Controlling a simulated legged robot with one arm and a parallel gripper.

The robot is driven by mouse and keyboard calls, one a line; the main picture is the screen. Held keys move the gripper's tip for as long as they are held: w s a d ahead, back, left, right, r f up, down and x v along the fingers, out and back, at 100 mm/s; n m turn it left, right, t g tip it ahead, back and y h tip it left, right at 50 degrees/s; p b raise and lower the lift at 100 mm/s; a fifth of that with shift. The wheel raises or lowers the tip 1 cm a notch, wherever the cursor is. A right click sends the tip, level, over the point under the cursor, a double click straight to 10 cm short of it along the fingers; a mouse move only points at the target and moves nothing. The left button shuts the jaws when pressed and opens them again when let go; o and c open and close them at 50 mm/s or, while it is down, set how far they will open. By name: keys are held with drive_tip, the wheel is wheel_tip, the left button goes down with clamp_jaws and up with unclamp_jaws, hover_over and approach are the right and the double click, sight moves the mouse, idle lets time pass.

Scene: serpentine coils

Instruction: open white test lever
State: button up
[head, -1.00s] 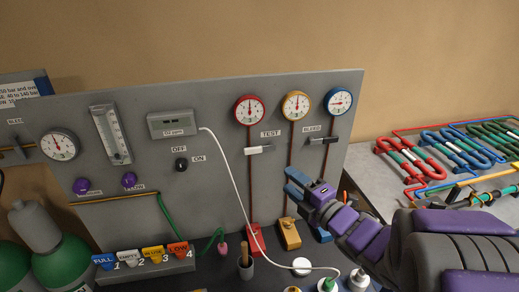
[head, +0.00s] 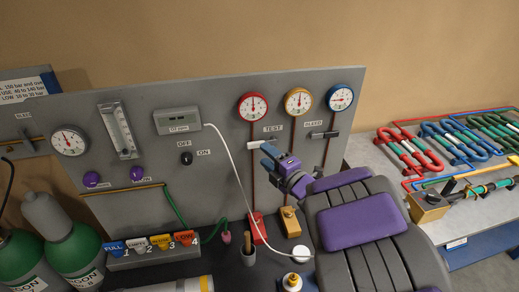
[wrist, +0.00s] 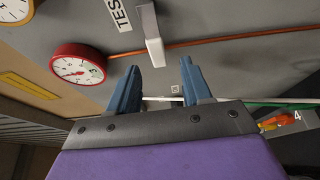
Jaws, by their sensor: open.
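The white test lever (head: 254,144) sticks out from the grey panel, under the TEST label and below the red-rimmed gauge. In the wrist view the white lever (wrist: 154,50) points down the picture, and its near end lies in line with the gap between my fingertips. The gripper's blue fingers also show in the wrist view (wrist: 160,66), spread apart with nothing clamped. I cannot tell whether a finger touches the lever.
The red-rimmed gauge (head: 253,106) is close above my gripper, and the black bleed lever (head: 324,135) is to its right. A white hose (head: 231,160) hangs left of the test lever. Red (head: 258,229) and yellow (head: 289,222) blocks stand below at the panel's foot.

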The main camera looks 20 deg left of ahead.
sight(256, 147)
drive_tip(key=shift+x, duration=2.3)
drive_tip(key=shift+c, duration=0.4)
clamp_jaws()
